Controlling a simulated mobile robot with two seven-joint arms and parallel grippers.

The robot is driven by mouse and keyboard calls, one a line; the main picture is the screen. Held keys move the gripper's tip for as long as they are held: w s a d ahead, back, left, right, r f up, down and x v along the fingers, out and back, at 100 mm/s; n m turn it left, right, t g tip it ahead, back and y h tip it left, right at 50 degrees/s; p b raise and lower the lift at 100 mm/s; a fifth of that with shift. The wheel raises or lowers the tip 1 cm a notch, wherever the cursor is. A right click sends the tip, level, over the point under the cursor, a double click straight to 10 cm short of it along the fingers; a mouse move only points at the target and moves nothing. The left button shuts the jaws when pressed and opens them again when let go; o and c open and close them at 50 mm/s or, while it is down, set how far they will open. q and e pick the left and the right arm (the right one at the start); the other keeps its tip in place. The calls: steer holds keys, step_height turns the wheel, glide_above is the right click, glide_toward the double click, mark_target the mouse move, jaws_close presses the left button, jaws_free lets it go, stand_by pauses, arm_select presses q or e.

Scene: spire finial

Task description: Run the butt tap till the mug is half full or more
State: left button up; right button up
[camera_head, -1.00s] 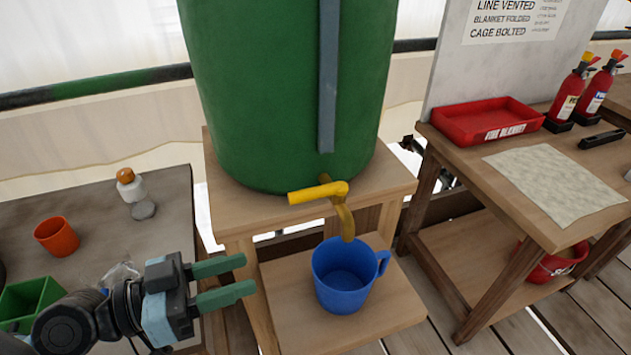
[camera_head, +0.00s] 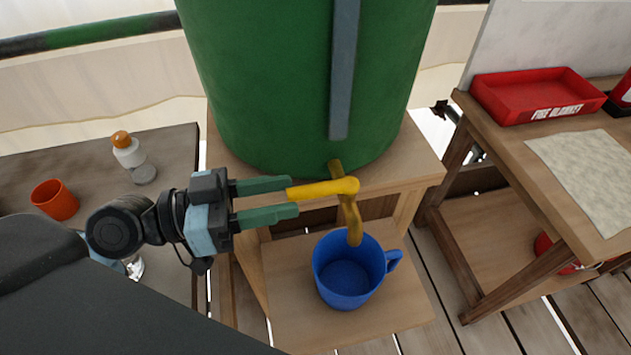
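The green water butt (camera_head: 285,90) stands on a wooden stand. Its yellow tap has a lever (camera_head: 322,190) pointing left and a spout (camera_head: 352,222) pointing down. The blue mug (camera_head: 347,272) stands upright on the lower shelf under the spout, handle to the right. Its inside looks blue, and I see no stream of water. My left gripper (camera_head: 292,198) is open, its two green fingers pointing right at the lever's free end. The upper finger is close to the lever's tip; I cannot tell whether it touches. My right gripper is not in view.
The wooden stand (camera_head: 425,172) and its lower shelf (camera_head: 385,325) surround the mug. A side table at left holds an orange cup (camera_head: 55,200) and a white bottle (camera_head: 128,152). A bench at right holds a red tray (camera_head: 535,95) and a pale cloth (camera_head: 590,175).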

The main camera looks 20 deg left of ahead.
mark_target(340, 186)
arm_select(q)
steer(key=p+x, duration=0.2)
steer(key=x, duration=0.2)
steer(key=shift+w+d+r, duration=0.15)
steer(key=shift+w+d, duration=0.35)
steer(key=shift+d, duration=0.2)
steer(key=shift+c, duration=0.4)
jaws_close()
